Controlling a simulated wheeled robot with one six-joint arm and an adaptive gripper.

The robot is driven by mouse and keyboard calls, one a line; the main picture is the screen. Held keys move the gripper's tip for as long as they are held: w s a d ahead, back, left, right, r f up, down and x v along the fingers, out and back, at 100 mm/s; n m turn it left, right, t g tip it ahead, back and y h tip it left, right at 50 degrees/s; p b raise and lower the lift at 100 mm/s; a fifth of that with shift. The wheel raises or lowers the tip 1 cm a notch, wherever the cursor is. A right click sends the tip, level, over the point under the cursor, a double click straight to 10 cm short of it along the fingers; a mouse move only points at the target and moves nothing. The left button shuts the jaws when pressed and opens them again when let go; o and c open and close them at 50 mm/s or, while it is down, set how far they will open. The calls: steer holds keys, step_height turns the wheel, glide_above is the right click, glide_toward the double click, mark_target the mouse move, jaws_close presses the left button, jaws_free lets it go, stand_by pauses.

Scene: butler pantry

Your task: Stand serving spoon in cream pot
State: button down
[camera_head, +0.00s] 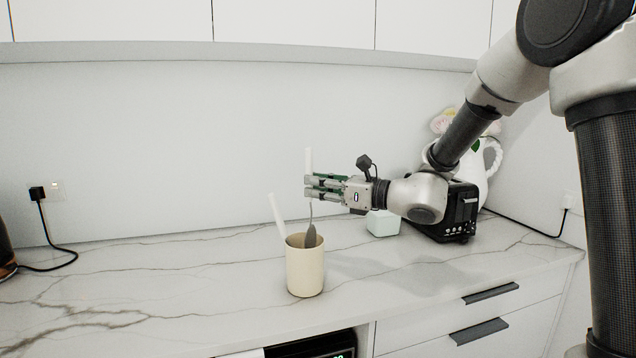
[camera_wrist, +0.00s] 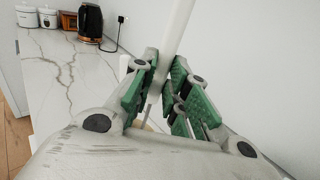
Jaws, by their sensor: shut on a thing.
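The cream pot (camera_head: 305,270) stands upright on the marble counter. My gripper (camera_head: 312,187) is above it, shut on the serving spoon. The spoon's white handle (camera_head: 308,160) sticks up above my fingers, and its grey bowl (camera_head: 310,237) hangs down, nearly upright, at the pot's mouth. The bowl's tip overlaps the rim area; I cannot tell whether it touches the pot. In the wrist view, the white handle (camera_wrist: 177,32) rises between the green pads of my gripper (camera_wrist: 168,92). The pot is mostly hidden there.
Another white-handled utensil (camera_head: 276,215) leans left in the pot. A pale green box (camera_head: 382,223), a black toaster (camera_head: 452,220) and a white pitcher (camera_head: 490,160) stand to the right. A dark kettle (camera_head: 5,245) is at the left edge. The counter left of the pot is clear.

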steer(key=c, duration=1.3)
jaws_free()
steer(key=v, duration=1.2)
